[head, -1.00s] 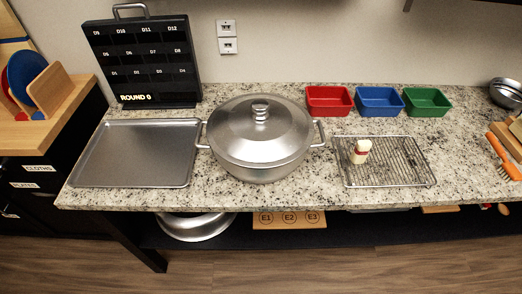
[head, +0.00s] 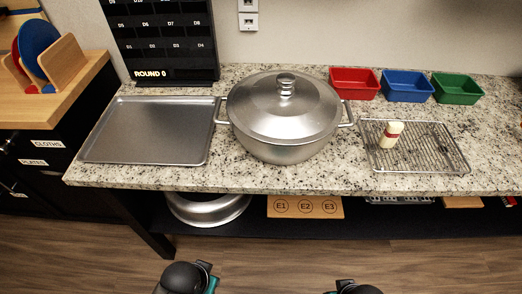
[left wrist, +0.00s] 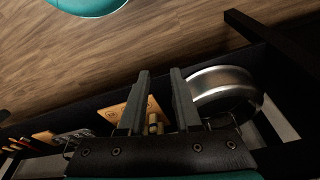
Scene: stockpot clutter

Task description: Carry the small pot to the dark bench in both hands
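A silver lidded pot (head: 284,110) with two side handles stands upright on the speckled stone counter (head: 260,180). It is the only lidded pot I see. No bench clearly identifiable as the dark bench shows. My left gripper is open and empty in the left wrist view (left wrist: 158,85), its two fingers apart and pointing toward the lower shelf. In the head view only dark parts of my left arm end (head: 187,278) and my right arm end (head: 357,288) show at the bottom edge, well short of the pot. The right fingers cannot be made out.
A metal tray (head: 150,130) lies left of the pot. A wire rack (head: 430,148) bearing a cream-and-red bottle (head: 391,134) lies right. Red (head: 354,83), blue (head: 407,86) and green (head: 457,88) bins stand behind. A silver basin (head: 208,208) sits on the dark lower shelf (head: 400,222).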

